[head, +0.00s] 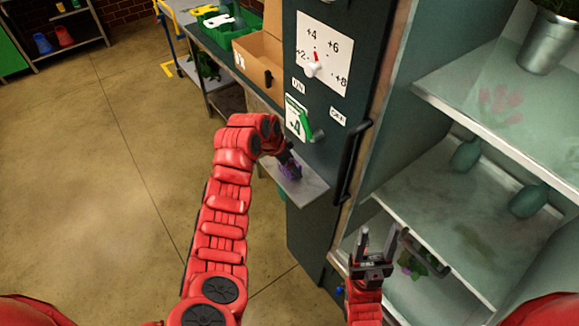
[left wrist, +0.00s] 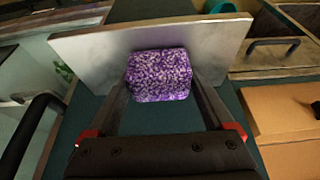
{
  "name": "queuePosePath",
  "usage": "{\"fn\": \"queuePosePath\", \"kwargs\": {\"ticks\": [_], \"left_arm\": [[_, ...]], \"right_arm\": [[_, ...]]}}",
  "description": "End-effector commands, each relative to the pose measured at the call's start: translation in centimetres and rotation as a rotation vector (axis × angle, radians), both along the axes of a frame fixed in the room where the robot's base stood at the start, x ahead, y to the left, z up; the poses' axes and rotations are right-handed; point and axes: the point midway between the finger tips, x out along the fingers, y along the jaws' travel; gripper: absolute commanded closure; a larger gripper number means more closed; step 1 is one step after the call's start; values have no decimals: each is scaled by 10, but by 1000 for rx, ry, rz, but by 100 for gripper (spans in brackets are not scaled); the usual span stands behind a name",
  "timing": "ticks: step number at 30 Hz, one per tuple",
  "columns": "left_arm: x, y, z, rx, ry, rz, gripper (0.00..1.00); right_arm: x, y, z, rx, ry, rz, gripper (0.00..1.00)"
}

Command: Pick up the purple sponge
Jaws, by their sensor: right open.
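The purple sponge (left wrist: 160,76) is a speckled block at the small pale shelf (left wrist: 85,50) on the cabinet side. It also shows in the head view (head: 291,171), partly covered by my left gripper (head: 286,158). In the left wrist view the fingers of my left gripper (left wrist: 160,95) lie on either side of the sponge, close to its sides. I cannot tell whether they press on it. My right gripper (head: 377,238) is open and empty, in front of the lower shelves at the right.
A dark cabinet panel (head: 320,110) with a dial (head: 313,68), a green-handled switch (head: 305,125) and a black handle (head: 352,160) stands beside the shelf. A cardboard box (head: 258,55) is behind. Vases (head: 530,200) stand on the right shelves. The floor at left is clear.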

Motion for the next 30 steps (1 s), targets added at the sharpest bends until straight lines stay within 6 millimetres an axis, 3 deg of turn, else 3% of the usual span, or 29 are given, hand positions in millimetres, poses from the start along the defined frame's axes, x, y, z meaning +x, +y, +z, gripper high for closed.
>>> {"fn": "queuePosePath", "kwargs": {"ticks": [1,6,9,20,26,30], "left_arm": [[0,0,0,0,0,0,25],[0,0,0,0,0,0,56],[0,0,0,0,0,1,69],[0,0,5,-2,-1,0,69],[2,0,29,-4,-8,0,69],[-15,0,35,1,-4,1,69]], "right_arm": [[0,0,0,0,0,0,45],[0,0,0,0,0,0,45],[0,0,0,0,0,0,45],[0,0,-5,0,0,0,45],[0,0,-28,0,0,0,45],[0,0,-28,0,0,0,45]]}}
